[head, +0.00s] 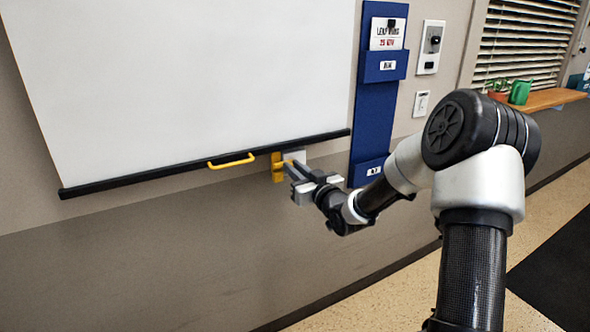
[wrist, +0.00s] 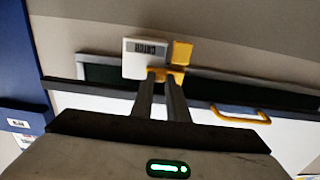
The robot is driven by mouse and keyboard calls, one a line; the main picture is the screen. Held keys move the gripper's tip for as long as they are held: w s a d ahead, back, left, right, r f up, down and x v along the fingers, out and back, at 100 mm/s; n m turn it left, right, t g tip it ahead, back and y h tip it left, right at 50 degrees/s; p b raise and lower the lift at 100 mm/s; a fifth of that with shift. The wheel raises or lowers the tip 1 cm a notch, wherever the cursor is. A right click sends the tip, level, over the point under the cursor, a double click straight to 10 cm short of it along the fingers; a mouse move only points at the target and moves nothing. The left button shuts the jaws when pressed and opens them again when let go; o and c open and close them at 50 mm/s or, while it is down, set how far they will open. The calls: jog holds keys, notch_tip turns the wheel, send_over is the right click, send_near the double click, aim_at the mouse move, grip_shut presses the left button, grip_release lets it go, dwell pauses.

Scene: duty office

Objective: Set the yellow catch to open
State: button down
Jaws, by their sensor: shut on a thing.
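The yellow catch (head: 277,168) is mounted on the wall just below the right part of the white screen's dark bottom bar. In the wrist view the yellow catch (wrist: 181,53) shows as a yellow block with a lower yellow part running between my fingertips. My gripper (head: 290,163) reaches it from the right. In the wrist view my gripper (wrist: 164,76) has its fingers close together, shut on that yellow part. A white plate (wrist: 147,58) with dark lettering sits beside the catch; I cannot read it surely. The fingertips hide part of the catch.
The white screen (head: 190,75) has a dark bottom bar (head: 120,179) and a yellow handle (head: 231,161) left of the catch. A blue wall rack (head: 375,115) hangs to the right. Farther right are a wall panel (head: 430,47) and a wooden shelf (head: 545,99). The wall below is clear.

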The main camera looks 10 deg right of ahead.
jog(key=shift+w+d, duration=0.3)
jog(key=shift+d, duration=0.6)
jog(key=shift+w+d, duration=0.25)
jog(key=shift+d, duration=0.6)
jog(key=c, duration=1.7)
grip_release()
jog(key=shift+d, duration=0.1)
jog(key=p+v, duration=0.1)
jog(key=v, duration=1.6)
jog(key=shift+s, duration=0.2)
jog(key=shift+w, duration=0.1)
